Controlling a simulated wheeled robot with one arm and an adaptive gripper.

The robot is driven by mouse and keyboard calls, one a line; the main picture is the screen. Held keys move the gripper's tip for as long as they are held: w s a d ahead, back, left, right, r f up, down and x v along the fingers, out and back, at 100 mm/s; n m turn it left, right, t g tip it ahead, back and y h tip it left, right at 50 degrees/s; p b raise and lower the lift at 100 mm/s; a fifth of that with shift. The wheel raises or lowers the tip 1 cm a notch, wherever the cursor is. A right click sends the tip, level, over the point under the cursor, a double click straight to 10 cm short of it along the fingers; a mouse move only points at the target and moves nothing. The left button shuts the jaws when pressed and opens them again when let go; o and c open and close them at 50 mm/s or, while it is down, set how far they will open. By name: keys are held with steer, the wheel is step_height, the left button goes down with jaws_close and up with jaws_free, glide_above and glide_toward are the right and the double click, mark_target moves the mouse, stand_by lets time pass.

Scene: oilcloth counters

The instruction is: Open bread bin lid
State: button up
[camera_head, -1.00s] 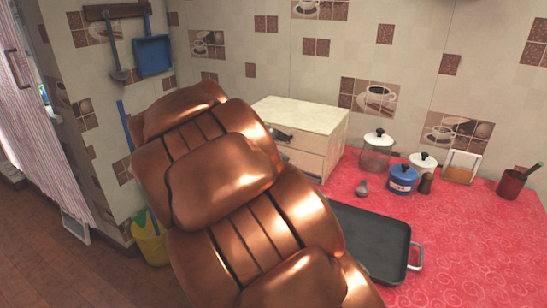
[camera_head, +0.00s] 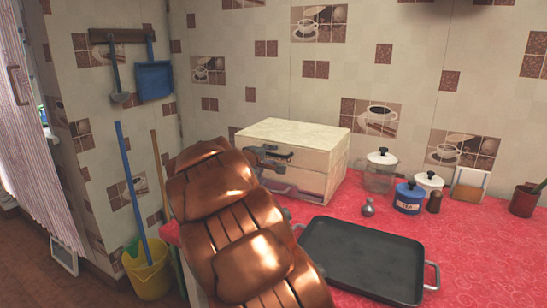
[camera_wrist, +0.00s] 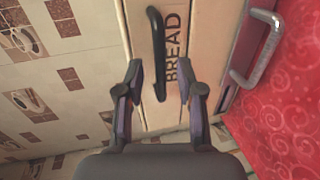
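The bread bin (camera_head: 320,142) is a cream wooden box at the back left of the red counter, with its lid shut. In the wrist view its front (camera_wrist: 140,20) shows the word BREAD and a black bar handle (camera_wrist: 157,50). My gripper (camera_wrist: 162,92) is open in front of this face. The handle lies between the lines of its two fingers, its near end close to fingertip level; I see no contact. In the head view my gripper (camera_head: 266,158) is at the bin's front left, and my copper-coloured arm hides part of the bin's lower front.
A grey metal handle (camera_wrist: 258,48) sits beside the bread panel. A black tray (camera_head: 365,258) lies on the counter before the bin. A glass jar (camera_head: 379,178), a blue pot (camera_head: 408,198) and a small grey shaker (camera_head: 368,207) stand to the right.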

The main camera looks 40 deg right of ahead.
steer(key=shift+x, duration=1.15)
steer(key=shift+c, duration=0.2)
jaws_close()
